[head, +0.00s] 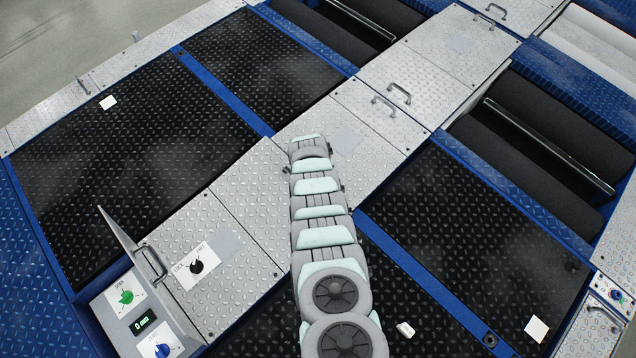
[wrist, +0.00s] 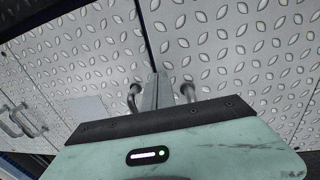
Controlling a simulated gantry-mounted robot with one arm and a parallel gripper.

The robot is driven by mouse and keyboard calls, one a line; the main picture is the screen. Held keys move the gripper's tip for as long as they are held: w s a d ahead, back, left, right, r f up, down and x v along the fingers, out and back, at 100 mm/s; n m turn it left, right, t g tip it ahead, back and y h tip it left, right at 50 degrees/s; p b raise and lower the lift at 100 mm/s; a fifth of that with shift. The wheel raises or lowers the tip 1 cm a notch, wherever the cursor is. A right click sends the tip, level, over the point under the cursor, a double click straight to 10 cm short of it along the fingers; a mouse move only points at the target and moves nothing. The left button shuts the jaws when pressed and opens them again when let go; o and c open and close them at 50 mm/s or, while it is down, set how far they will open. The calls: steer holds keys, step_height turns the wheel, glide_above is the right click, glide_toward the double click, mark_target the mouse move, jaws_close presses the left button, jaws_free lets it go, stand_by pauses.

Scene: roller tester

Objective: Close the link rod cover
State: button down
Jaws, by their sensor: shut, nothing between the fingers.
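No label in either view names the link rod cover, so I cannot tell for sure which plate it is. My gripper (wrist: 156,92) is shut and empty, pointing down over a silver tread plate (wrist: 220,50). The two bent ends of a metal handle (wrist: 187,91) show on either side of the fingers; its middle is hidden behind them and the wrist housing. I cannot tell whether the fingers touch it. In the head view my arm hides the gripper and this handle. A hinged lid (head: 117,233) stands raised at lower left, seen nearly edge-on.
Under the raised lid is a control box (head: 140,312) with green and blue knobs and a small display. A lock knob (head: 196,266) sits on the plate beside it. Handles (head: 385,106) stand up from the central plates. Open roller bays (head: 540,150) lie at right.

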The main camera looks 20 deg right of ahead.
stand_by(0.3)
steer(key=f+b, duration=0.2)
steer(key=shift+d+f+b, duration=0.2)
steer(key=shift+f+b, duration=0.05)
steer(key=shift+b, duration=0.1)
steer(key=shift+r, duration=0.1)
steer(key=shift+w+r, duration=0.1)
step_height(320, 180, up, 14)
steer(key=p, duration=1.4)
